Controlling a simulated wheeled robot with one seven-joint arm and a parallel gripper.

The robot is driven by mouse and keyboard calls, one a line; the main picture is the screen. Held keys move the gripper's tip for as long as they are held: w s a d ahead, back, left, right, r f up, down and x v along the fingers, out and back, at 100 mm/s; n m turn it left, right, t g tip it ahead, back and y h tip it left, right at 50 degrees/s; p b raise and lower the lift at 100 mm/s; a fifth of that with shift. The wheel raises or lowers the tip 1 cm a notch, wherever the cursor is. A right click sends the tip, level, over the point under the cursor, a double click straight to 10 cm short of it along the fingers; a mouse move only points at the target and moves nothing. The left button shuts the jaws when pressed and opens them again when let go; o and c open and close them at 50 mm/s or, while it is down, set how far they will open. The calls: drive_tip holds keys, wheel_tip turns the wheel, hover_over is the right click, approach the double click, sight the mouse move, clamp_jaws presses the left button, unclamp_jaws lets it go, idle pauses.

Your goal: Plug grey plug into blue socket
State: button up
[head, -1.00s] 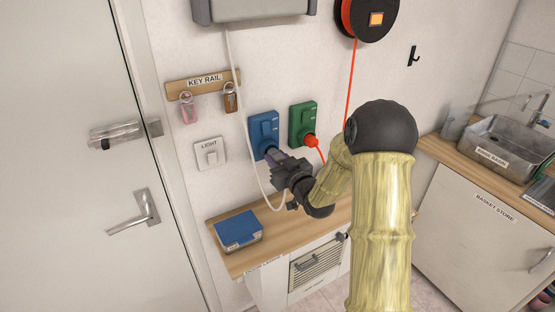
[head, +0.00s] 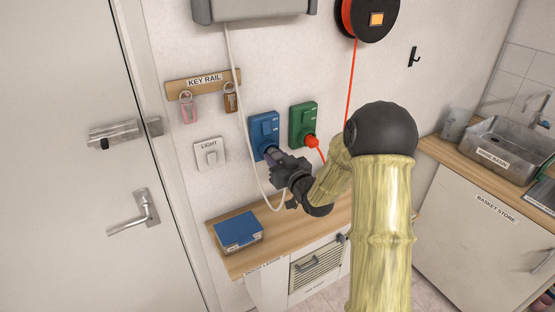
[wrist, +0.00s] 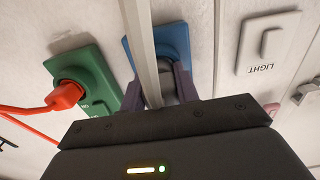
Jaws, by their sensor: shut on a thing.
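The blue socket (head: 264,128) is on the wall left of the green socket; it also shows in the wrist view (wrist: 175,40), partly hidden. My gripper (head: 273,154) is at the lower part of the blue socket, shut on the grey plug (wrist: 168,86). The plug is mostly hidden by the fingers and its cable. It lines up with the socket's lower face and appears at or very close to it; I cannot tell how deep it sits. The pale cable (head: 242,100) hangs from the grey box above and loops down to the gripper.
The green socket (head: 303,122) beside it holds a red plug (head: 311,141) with a red cord. A light switch (head: 209,154) and key rail (head: 204,83) are to the left. A wooden counter (head: 285,228) with a blue box (head: 238,229) lies below.

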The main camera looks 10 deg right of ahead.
sight(281, 162)
drive_tip(key=shift+w, duration=0.15)
drive_tip(key=shift+s, duration=0.2)
drive_tip(key=shift+s+d+b, duration=0.15)
drive_tip(key=shift+s+b, duration=0.25)
drive_tip(key=o, duration=1.1)
drive_tip(key=shift+s, duration=0.15)
drive_tip(key=shift+b+v, duration=0.8)
drive_tip(key=shift+v, duration=1.55)
